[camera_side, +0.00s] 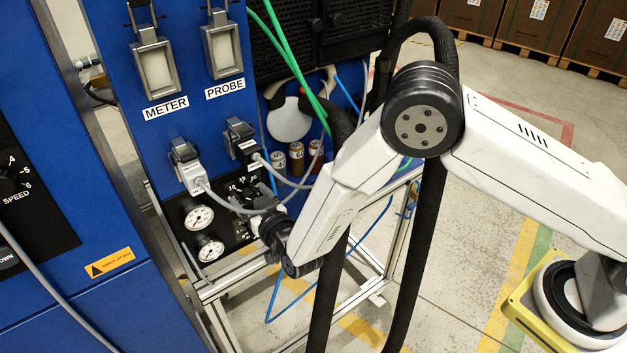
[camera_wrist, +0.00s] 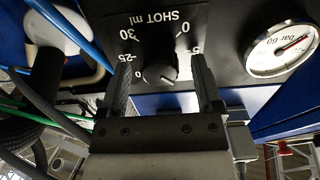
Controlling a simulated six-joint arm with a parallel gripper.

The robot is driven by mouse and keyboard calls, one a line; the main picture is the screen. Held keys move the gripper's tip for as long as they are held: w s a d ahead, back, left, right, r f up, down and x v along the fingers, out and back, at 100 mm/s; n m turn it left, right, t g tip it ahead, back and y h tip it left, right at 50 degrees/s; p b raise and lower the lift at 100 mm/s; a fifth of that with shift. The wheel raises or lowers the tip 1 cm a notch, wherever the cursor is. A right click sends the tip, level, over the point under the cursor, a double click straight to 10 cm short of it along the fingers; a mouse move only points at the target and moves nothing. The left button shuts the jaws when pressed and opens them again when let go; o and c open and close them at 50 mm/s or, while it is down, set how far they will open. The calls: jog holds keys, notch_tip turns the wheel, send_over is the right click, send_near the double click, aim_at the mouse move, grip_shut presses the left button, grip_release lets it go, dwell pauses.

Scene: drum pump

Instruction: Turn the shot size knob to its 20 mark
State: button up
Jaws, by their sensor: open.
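The black round shot size knob (camera_wrist: 159,73) shows in the wrist view, on a black panel lettered SHOT ml, upside down. A short white pointer line on it points toward the lower right of the picture. The 30, 25, 5 and 0 marks are readable; a lone 0 beside the left finger looks like part of a mark that the finger hides. My gripper (camera_wrist: 160,68) is open, one finger either side of the knob, with a visible gap to each. In the side view, my wrist (camera_side: 276,232) is close to the panel and hides the knob.
A bar gauge (camera_wrist: 283,48) is right of the dial in the wrist view. Grey cables and plugs (camera_side: 195,175) hang near the panel in the side view. Two gauges (camera_side: 199,217) are at its lower left. Blue and green hoses run close by.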

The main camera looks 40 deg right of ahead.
jog(key=shift+c, duration=0.2)
grip_shut()
jog(key=shift+m, duration=0.5)
jog(key=m, duration=0.3)
jog(key=shift+d, duration=0.1)
jog(key=m, duration=0.9)
jog(key=shift+d+f, duration=0.1)
jog(key=m, duration=0.4)
jog(key=shift+m, duration=0.3)
